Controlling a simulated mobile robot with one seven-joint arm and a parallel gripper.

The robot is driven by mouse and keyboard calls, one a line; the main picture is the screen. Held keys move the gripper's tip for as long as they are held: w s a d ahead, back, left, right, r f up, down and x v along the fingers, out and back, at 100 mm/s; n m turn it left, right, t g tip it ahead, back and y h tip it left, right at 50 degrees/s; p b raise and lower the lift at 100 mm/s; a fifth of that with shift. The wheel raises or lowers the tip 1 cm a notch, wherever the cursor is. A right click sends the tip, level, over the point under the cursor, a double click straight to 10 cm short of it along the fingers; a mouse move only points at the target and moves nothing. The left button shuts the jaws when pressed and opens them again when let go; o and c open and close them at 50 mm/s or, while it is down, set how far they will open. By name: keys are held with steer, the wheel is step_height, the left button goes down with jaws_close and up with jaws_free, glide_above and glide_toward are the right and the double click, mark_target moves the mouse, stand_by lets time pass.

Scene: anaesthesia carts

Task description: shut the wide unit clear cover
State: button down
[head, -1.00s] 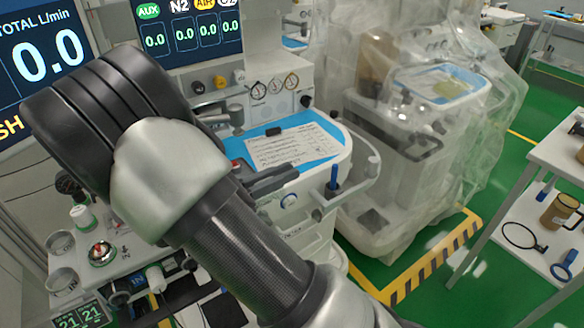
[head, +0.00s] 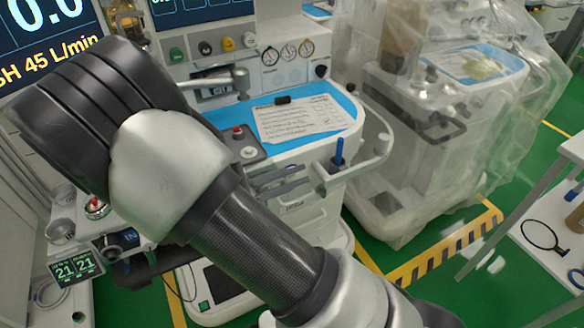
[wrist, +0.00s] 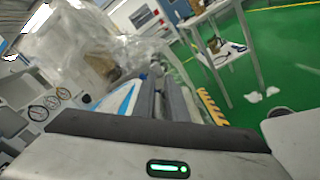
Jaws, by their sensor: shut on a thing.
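My gripper (head: 282,180) shows in the head view as two grey fingers close together, coming out from behind my arm. They are at the front of the wheeled unit, just below the front edge of its blue-lined worktop (head: 345,90). In the wrist view my gripper's fingers (wrist: 162,98) lie side by side, with the worktop's blue and white edge to their left. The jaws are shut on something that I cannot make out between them. I cannot pick out the clear cover in either view, and my arm hides part of the unit's front.
A plastic-draped cart (head: 410,150) stands right of the unit, inside yellow-black floor tape (head: 450,245). A white table (head: 545,200) stands at the far right. A blue pen-like item (head: 339,152) stands at the worktop's right front corner.

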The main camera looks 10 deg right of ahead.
step_height(320, 180, down, 10)
steer(key=m+b, duration=0.1)
steer(key=shift+w+a+r+m+b, duration=0.2)
steer(key=shift+m+b, duration=0.1)
steer(key=shift+m, duration=0.1)
stand_by(0.4)
steer(key=shift+f, duration=0.1)
steer(key=c, duration=1.9)
jaws_free()
steer(key=shift+d, duration=0.1)
steer(key=shift+c, duration=0.2)
